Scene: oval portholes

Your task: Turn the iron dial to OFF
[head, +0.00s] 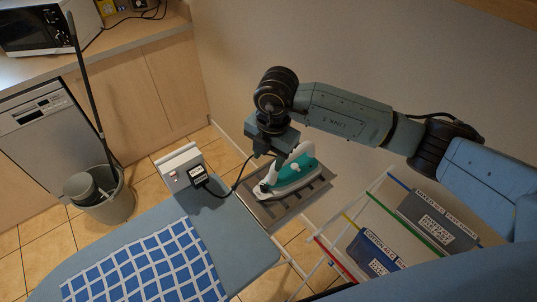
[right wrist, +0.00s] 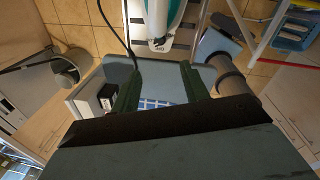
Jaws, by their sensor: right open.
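The iron (head: 293,178), white and teal, rests on a slatted metal rack (head: 312,200) at the end of the ironing board (head: 240,225). In the right wrist view the iron (right wrist: 163,15) shows at the top, beyond my fingertips, with small dark marks on its white end. The dial and its setting are too small to make out for certain. My right gripper (head: 277,158) is over the end of the iron and partly hides it. In the right wrist view the gripper (right wrist: 159,72) is open, with nothing between its fingers. My left gripper is not in view.
A black cord runs from the iron to a plug (head: 199,176) at a light socket box (head: 181,162) on the board. A blue checked cloth (head: 150,270) lies on the board. Labelled bins (head: 437,218) stand in a rack at right. A bucket (head: 108,203) stands at left.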

